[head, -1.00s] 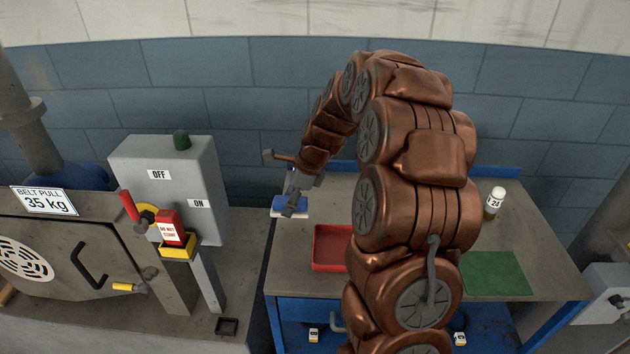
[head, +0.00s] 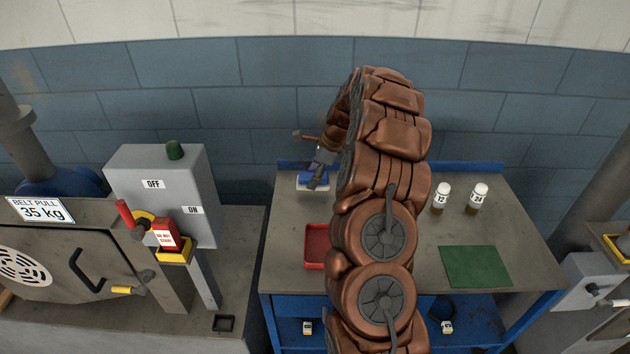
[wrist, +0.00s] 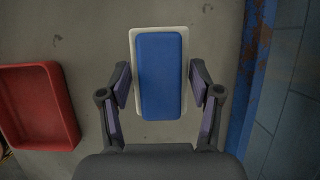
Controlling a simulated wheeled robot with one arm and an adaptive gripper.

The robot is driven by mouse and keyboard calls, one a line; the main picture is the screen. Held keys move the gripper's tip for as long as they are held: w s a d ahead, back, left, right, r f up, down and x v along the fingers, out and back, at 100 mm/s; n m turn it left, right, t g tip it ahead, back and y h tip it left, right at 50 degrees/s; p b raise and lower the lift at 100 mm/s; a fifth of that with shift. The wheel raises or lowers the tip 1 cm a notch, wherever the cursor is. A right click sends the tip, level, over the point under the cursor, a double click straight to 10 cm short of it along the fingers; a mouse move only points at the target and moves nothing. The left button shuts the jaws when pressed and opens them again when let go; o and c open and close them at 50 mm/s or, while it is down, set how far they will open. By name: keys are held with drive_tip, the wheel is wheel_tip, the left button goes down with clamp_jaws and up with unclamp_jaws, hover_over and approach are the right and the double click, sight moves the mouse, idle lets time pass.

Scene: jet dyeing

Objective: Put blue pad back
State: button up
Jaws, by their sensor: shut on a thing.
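The blue pad (wrist: 161,75) is a rounded rectangle, seen upright in the wrist view between the two fingers of my gripper (wrist: 160,88). My gripper is shut on it by its long sides. A white tray (wrist: 133,40) shows as a rim around the pad, below it; I cannot tell whether the pad touches it. In the head view the pad (head: 307,179) and the white tray (head: 311,188) are at the back left of the table, partly hidden by my gripper (head: 318,181).
A red tray (head: 314,246) lies in front of the pad, partly behind my arm. Two white-capped bottles (head: 441,198) (head: 478,198) and a green mat (head: 475,266) are on the right of the table (head: 520,225). A grey control box (head: 160,195) stands left. A blue ledge (wrist: 256,70) edges the table.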

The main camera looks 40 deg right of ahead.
drive_tip(key=shift+w+d+f, duration=0.15)
drive_tip(key=shift+d+f, duration=0.05)
drive_tip(key=shift+d, duration=0.25)
drive_tip(key=shift+f+p, duration=0.95)
drive_tip(key=shift+f, duration=0.7)
drive_tip(key=o, duration=1.2)
